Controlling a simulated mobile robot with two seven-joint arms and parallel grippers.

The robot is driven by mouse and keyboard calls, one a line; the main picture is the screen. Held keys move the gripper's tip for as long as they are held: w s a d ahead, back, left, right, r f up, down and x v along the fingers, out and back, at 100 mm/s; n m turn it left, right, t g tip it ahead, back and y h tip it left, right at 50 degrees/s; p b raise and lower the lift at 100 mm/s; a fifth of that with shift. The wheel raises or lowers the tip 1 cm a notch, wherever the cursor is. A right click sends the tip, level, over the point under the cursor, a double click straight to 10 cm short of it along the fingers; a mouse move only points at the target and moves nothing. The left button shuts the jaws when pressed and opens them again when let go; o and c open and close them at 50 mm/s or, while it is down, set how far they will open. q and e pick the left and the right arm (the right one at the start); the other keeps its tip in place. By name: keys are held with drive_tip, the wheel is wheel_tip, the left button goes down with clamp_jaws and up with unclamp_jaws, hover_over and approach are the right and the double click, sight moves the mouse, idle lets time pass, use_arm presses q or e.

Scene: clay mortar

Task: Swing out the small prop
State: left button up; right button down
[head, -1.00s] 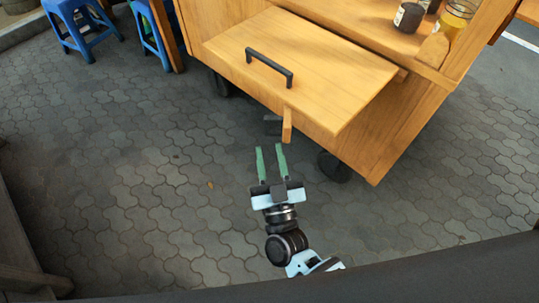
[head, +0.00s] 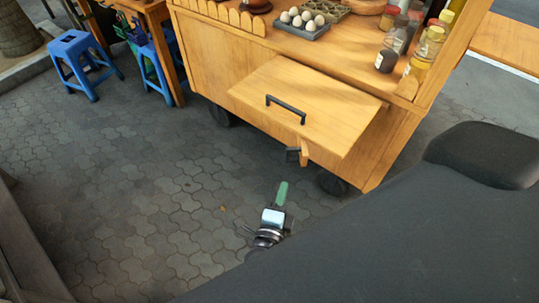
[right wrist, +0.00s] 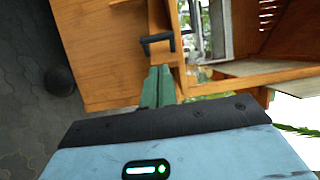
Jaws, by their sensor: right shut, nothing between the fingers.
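The small prop (head: 305,152) is a short wooden piece under the front edge of the wooden flap (head: 325,110). A dark bracket (head: 292,156) sits just left of it. My right gripper (head: 284,184) is shut and empty, below and left of the prop, with a gap between them in the picture. Its green fingers (right wrist: 160,85) lie together in the right wrist view, in front of wooden boards. A dark handle-like piece (right wrist: 157,42) lies beyond the tips there; I cannot tell which part it is. My left gripper is not in view.
The wooden cart (head: 205,65) carries an egg tray (head: 302,28) and several jars and bottles (head: 386,61). The flap has a black handle (head: 285,108). A dark wheel (head: 331,182) stands below. Blue stools (head: 76,45) are at the left. The paving left of my gripper is clear.

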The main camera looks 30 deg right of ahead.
drive_tip(key=shift+s+f+m, duration=0.1)
drive_tip(key=shift+s+m, duration=0.05)
drive_tip(key=shift+m, duration=0.15)
drive_tip(key=p+x, duration=0.1)
drive_tip(key=x, duration=0.9)
